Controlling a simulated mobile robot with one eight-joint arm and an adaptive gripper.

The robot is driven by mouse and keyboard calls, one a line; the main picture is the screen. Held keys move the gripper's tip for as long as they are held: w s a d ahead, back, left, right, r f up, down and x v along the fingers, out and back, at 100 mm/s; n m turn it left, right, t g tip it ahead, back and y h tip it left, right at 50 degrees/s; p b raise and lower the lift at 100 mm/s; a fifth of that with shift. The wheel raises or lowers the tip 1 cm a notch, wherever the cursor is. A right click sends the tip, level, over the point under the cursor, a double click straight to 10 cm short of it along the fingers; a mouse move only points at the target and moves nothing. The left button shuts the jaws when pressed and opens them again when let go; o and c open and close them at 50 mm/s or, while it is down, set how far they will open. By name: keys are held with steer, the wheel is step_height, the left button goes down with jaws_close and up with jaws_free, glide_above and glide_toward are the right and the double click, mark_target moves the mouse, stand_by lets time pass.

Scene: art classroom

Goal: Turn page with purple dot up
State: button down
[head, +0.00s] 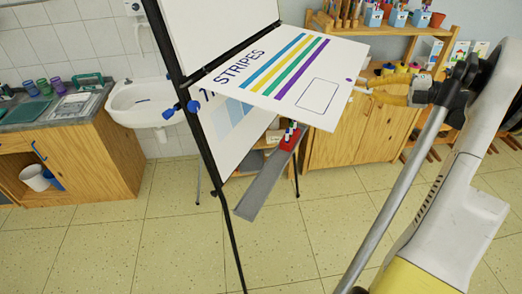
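The page with the purple dot (300,78) is a white sheet headed "STRIPES", with blue, yellow, green and purple stripes and an empty box. Its purple dot (349,79) is near the right edge. The page is swung up and out from the easel (180,75), tilted, its printed face showing. Below it a second page (228,125) with pale blue squares hangs on the easel, partly covered. My gripper (358,89) is at the page's right edge, just below the dot, its thin tips together and appearing shut on that edge.
A grey tray (262,185) with a red marker holder (290,138) juts from the easel. A wooden cabinet (345,135) and shelf with paint pots stand behind. A sink (150,105) and wooden counter (80,145) are at left. The tiled floor in front is clear.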

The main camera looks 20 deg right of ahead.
steer(key=shift+r+p, duration=2.55)
steer(key=shift+r, duration=2.1)
step_height(320, 180, up, 9)
steer(key=w+a+p, duration=0.1)
steer(key=p, duration=0.4)
steer(key=shift+w+a, duration=0.25)
steer(key=shift+w, duration=0.15)
steer(key=shift+r, duration=0.15)
steer(key=w+a+r+p, duration=0.2)
steer(key=r+p, duration=0.3)
steer(key=r, duration=0.3)
steer(key=shift+w+a+r, duration=0.25)
steer(key=shift+w+a, duration=0.05)
steer(key=shift+w, duration=0.3)
